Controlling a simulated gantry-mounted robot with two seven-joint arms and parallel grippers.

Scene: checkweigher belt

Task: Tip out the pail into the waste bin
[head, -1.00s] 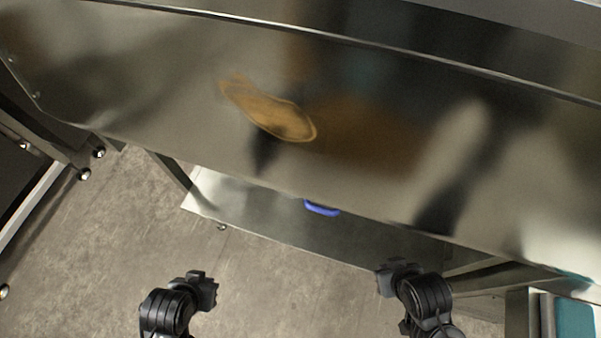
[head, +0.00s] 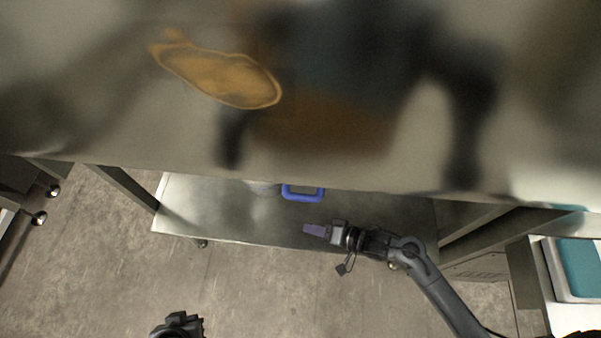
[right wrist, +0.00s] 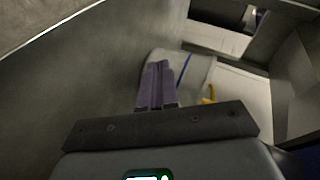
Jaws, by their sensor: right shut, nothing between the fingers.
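A pail (head: 262,188), grey and rounded, shows only in part on the lower shelf, below the table's front edge. A blue loop handle (head: 303,198) shows just right of it; the tabletop hides the rest. My right gripper (head: 314,230), with purple fingers, is shut and empty, in front of the handle and apart from it. In the right wrist view, the shut fingers (right wrist: 157,85) point towards a pale rounded body with a blue strip (right wrist: 184,68), seemingly the pail. My left gripper (head: 180,325) is at the bottom edge, its fingers unclear. I cannot make out a waste bin.
The steel table (head: 330,165) overhangs the lower shelf (head: 210,213). A brown oval patch (head: 225,78) shows on its surface. A table leg (head: 125,187) stands left. A teal-topped item (head: 580,266) is at the right. A small yellow part (right wrist: 210,95) shows near the pale body. Floor is clear in front.

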